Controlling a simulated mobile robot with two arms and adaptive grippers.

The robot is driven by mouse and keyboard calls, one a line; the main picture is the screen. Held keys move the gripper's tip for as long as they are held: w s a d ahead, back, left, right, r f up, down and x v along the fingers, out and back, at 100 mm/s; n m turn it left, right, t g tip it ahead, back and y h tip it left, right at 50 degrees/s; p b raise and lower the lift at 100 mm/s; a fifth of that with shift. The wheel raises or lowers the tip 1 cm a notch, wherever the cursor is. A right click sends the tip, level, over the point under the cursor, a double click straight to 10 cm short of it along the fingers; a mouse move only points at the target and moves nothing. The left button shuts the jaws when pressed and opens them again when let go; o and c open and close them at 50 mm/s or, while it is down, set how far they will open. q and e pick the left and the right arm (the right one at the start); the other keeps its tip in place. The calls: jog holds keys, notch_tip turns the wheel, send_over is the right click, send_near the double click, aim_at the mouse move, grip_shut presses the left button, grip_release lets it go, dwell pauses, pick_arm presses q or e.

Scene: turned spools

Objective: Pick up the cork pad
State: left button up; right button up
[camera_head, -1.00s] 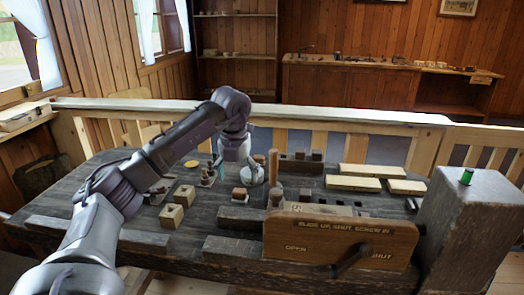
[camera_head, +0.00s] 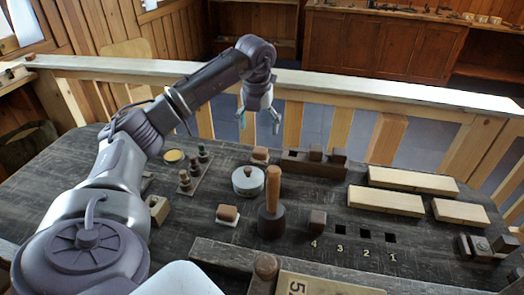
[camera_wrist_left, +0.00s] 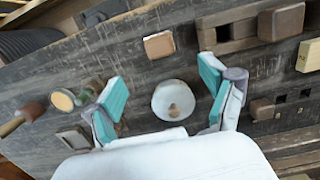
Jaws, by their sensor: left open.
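A small tan-brown square (camera_head: 260,154), which looks like the cork pad, lies on the dark bench behind the round pale lidded pot (camera_head: 248,180). In the left wrist view the tan square (camera_wrist_left: 159,45) lies flat, beyond the pot (camera_wrist_left: 175,100). A similar brown block on a white base (camera_head: 228,213) lies nearer me. My left gripper (camera_head: 259,119) is above the far part of the bench, open and empty, pointing down. In the wrist view its teal-padded fingers (camera_wrist_left: 163,98) stand apart either side of the pot, well above it. My right gripper is out of view.
A mallet (camera_head: 271,205) stands upright right of the pot. A dark rack with blocks (camera_head: 313,166) is right of the tan square. A tray of pegs (camera_head: 192,174) and a yellow-topped tin (camera_head: 173,155) lie left. Pale boards (camera_head: 412,180) lie right; a wooden rail runs behind.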

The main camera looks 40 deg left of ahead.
aim_at(260, 149)
pick_arm(q)
jog(key=f, duration=0.3)
jog(key=w+f, duration=0.1)
jog(key=f, duration=0.3)
jog(key=f+p, duration=0.1)
jog(key=f, duration=0.3)
jog(key=shift+w+a+f, duration=0.15)
jog(key=shift+w+a, duration=0.05)
jog(key=shift+a, duration=0.2)
jog(key=c, duration=1.1)
jog(key=shift+c, duration=0.2)
jog(key=shift+r, duration=0.2)
jog(key=shift+r, duration=0.55)
notch_tip(260, 149, up, 3)
jog(key=shift+f+b, duration=0.1)
jog(key=shift+b, duration=0.25)
jog(key=w+d+r, duration=0.2)
jog(key=w+r, duration=0.5)
jog(key=w, duration=0.4)
jog(key=shift+w+d+b, duration=0.15)
jog(key=shift+d+b, duration=0.15)
jog(key=shift+b, duration=0.05)
